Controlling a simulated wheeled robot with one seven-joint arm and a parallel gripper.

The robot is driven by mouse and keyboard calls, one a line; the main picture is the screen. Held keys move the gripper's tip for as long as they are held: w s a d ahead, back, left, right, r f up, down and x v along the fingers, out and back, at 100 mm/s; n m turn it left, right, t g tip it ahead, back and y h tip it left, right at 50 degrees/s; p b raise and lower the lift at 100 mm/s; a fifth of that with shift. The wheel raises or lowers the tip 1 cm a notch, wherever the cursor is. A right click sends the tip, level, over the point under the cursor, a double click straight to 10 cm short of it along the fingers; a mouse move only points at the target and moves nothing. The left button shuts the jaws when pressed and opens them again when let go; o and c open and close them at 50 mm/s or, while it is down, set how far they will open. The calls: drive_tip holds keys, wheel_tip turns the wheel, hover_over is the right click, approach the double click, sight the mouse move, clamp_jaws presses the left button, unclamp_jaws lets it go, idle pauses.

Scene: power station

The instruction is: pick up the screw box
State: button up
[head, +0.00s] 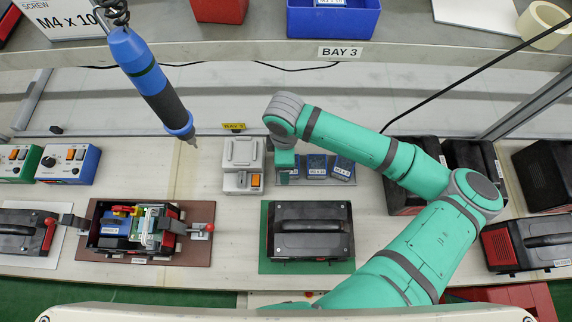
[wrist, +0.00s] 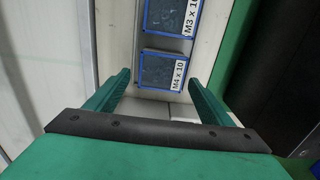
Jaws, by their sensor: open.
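Small blue screw boxes with white labels stand in a row at the back of the bench. In the head view a middle box (head: 317,166) and a right box (head: 343,167) show clearly; the left end of the row is partly hidden by my gripper (head: 285,163). In the wrist view a box labelled M4 x 10 (wrist: 163,70) lies ahead between my gripper's fingers (wrist: 160,78), with an M3 box (wrist: 170,16) beyond it. My gripper is open, with nothing held. I cannot tell its height above the boxes.
A pale grey device (head: 242,165) stands just left of my gripper. A black case (head: 311,230) sits on a green mat in front. A blue screwdriver (head: 152,82) hangs at the upper left. The shelf edge with the BAY 3 label (head: 340,51) runs behind.

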drive_tip(key=shift+f, duration=0.95)
drive_tip(key=shift+d, duration=0.1)
drive_tip(key=c, duration=1)
drive_tip(key=shift+c, duration=0.9)
drive_tip(key=shift+s, duration=0.1)
drive_tip(key=shift+r, duration=0.1)
